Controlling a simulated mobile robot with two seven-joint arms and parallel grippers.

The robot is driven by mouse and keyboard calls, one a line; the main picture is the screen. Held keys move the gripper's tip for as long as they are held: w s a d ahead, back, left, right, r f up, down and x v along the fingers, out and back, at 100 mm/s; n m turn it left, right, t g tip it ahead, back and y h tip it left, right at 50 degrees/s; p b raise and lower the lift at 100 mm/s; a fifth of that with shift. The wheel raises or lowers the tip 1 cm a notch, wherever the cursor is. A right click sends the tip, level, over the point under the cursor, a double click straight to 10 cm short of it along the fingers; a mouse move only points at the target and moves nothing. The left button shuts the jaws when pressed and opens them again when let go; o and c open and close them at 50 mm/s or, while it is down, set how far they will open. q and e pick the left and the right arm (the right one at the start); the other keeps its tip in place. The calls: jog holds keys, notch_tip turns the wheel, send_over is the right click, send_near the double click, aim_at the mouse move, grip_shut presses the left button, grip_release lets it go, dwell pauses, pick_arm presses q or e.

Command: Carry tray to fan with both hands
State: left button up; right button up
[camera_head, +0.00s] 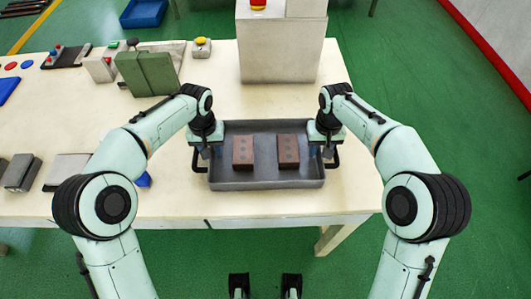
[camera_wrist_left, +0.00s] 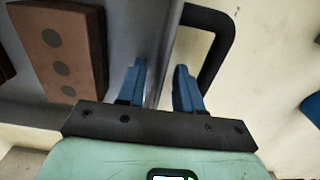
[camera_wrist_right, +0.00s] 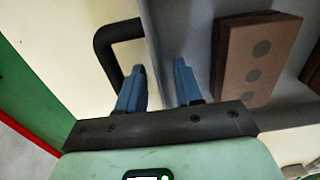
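The grey tray (camera_head: 265,183) lies on the cream table with two brown, dotted bricks in it, a left one (camera_head: 243,152) and a right one (camera_head: 288,150). It has a black handle on its left side (camera_wrist_left: 221,40) and another on its right side (camera_wrist_right: 106,45). My left gripper (camera_wrist_left: 160,85) is at the tray's left wall, its blue fingers apart on either side of the wall. My right gripper (camera_wrist_right: 159,84) is likewise at the right wall, fingers apart on both sides. I cannot make out a fan in any view.
A grey box-shaped machine (camera_head: 282,50) with a red button stands behind the tray. Grey blocks (camera_head: 20,172) lie at the left. The table right of the tray is clear.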

pick_arm(q)
grip_shut()
pick_arm(e)
grip_shut()
pick_arm(q)
jog(key=shift+w+r, duration=0.1)
jog(key=shift+r, duration=0.1)
pick_arm(e)
jog(key=shift+w+r, duration=0.1)
jog(key=shift+r, duration=0.05)
